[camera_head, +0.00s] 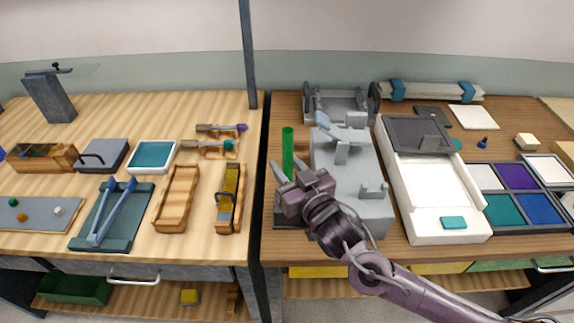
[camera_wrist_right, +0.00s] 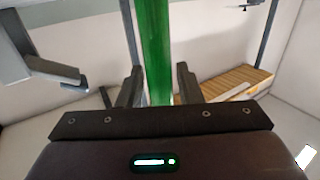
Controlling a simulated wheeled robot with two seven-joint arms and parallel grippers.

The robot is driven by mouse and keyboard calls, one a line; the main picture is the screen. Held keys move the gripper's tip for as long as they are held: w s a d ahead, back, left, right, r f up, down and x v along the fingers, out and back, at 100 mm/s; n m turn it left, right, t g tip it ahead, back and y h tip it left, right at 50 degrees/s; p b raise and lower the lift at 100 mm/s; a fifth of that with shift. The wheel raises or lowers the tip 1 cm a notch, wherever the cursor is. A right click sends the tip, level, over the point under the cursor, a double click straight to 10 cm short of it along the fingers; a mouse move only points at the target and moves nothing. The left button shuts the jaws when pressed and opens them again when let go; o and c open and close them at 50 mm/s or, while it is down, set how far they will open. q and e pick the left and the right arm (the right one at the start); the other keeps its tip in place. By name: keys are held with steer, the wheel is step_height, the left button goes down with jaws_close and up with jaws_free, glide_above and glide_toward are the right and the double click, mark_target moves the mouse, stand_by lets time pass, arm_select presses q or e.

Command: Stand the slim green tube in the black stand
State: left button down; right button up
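The slim green tube (camera_head: 288,148) is upright at the left edge of the right-hand bench, beside a grey machine. My right gripper (camera_head: 287,172) is around the tube's lower part, with its fingers spread on either side. In the right wrist view the tube (camera_wrist_right: 156,50) runs between the two fingers (camera_wrist_right: 158,85), with what looks like a narrow gap on each side. A dark base (camera_head: 284,219), perhaps the black stand, shows partly below my gripper; the tube's lower end is hidden, so I cannot tell whether it sits in it. My left gripper is not in view.
The grey machine (camera_head: 352,182) stands close to the right of the tube. A white tray (camera_head: 437,190) is further right. A wooden box (camera_head: 229,198) is on the left bench across a gap. A dark post (camera_head: 248,55) rises behind.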

steer(key=shift+o, duration=1.3)
steer(key=shift+s+d, duration=0.1)
steer(key=b+v, duration=0.2)
steer(key=v, duration=0.4)
steer(key=shift+s+d+f, duration=0.1)
steer(key=shift+s+f, duration=0.05)
steer(key=shift+s, duration=0.05)
steer(key=shift+s+d, duration=0.25)
steer(key=shift+s, duration=0.2)
